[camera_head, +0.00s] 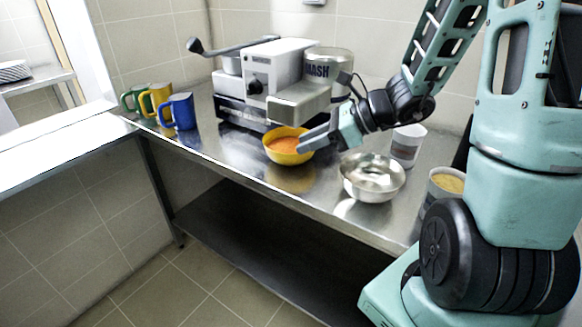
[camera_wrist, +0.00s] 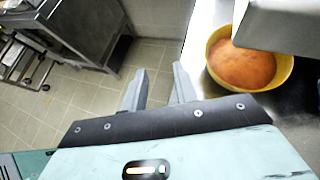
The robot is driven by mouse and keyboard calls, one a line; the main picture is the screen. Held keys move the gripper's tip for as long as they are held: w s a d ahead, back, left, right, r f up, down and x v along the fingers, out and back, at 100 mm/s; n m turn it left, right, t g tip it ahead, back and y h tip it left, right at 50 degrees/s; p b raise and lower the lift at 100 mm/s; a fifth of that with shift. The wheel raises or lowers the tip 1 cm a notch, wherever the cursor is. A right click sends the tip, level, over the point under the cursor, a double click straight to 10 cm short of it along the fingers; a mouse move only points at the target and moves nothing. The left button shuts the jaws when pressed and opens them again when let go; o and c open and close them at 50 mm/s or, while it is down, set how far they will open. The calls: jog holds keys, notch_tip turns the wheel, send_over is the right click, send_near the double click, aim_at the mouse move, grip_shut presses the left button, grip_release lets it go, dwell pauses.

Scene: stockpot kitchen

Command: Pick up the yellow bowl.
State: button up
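The yellow bowl (camera_head: 289,147) holds something orange and stands on the steel table, in front of the grey-white machine. In the wrist view the yellow bowl (camera_wrist: 246,62) is at the upper right, its top edge partly hidden by a grey block. My gripper (camera_head: 308,142) reaches in from the right and appears beside the bowl's right rim; the head view does not show clearly whether it touches. In the wrist view my gripper (camera_wrist: 160,84) has its two fingers apart with only floor between them, and the bowl lies to the right of both.
The machine (camera_head: 285,80) stands close behind the bowl, its grey part overhanging nearby. A metal bowl (camera_head: 371,178), a white cup (camera_head: 407,146) and a container with yellow contents (camera_head: 446,183) are to the right. Blue (camera_head: 178,112), yellow (camera_head: 156,97) and green (camera_head: 133,98) mugs stand left.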

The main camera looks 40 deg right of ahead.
jog(key=d+f+m+t+h, duration=0.1)
jog(key=d+m+h, duration=0.1)
jog(key=d, duration=0.3)
jog(key=d+f+m+t+h+b, duration=0.1)
jog(key=d+m+t, duration=0.1)
jog(key=d+m, duration=0.2)
jog(key=d+f+m+t+h+b, duration=0.1)
jog(key=d+m+t+h, duration=0.1)
jog(key=d, duration=0.5)
jog(key=shift+s+m+h, duration=0.25)
jog(key=shift+m+h, duration=0.05)
jog(key=shift+m, duration=0.5)
jog(key=x, duration=0.7)
jog(key=d+x, duration=0.1)
jog(key=x, duration=0.3)
jog(key=shift+w+f+b, duration=0.2)
jog(key=shift+w+b, duration=0.1)
jog(key=shift+w, duration=0.05)
jog(key=shift+r+p+x, duration=0.1)
jog(key=shift+p+x, duration=0.1)
jog(key=shift+x, duration=1.15)
jog(key=shift+r+p+x, duration=0.15)
jog(key=shift+x, duration=1.25)
jog(key=shift+w, duration=0.1)
grip_shut()
